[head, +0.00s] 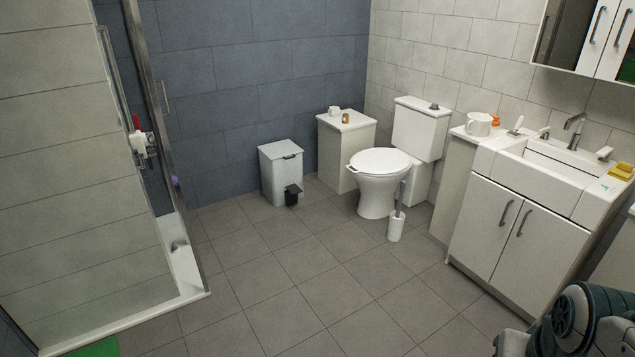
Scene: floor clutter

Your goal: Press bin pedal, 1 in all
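A white, box-shaped bin (281,173) stands upright on the floor by the dark blue wall, left of a low white cabinet. Its lid (279,151) looks shut. A black pedal (292,195) sticks out low at the bin's front right side. Part of my own arm shows at the bottom right corner, far from the bin. My gripper cannot be made out in this view.
A toilet (380,178) and a toilet brush holder (397,226) stand right of the bin. A vanity with a sink (520,215) is at the right, and a shower enclosure with a raised white edge (185,275) at the left. The tiled floor (285,270) between them is clear.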

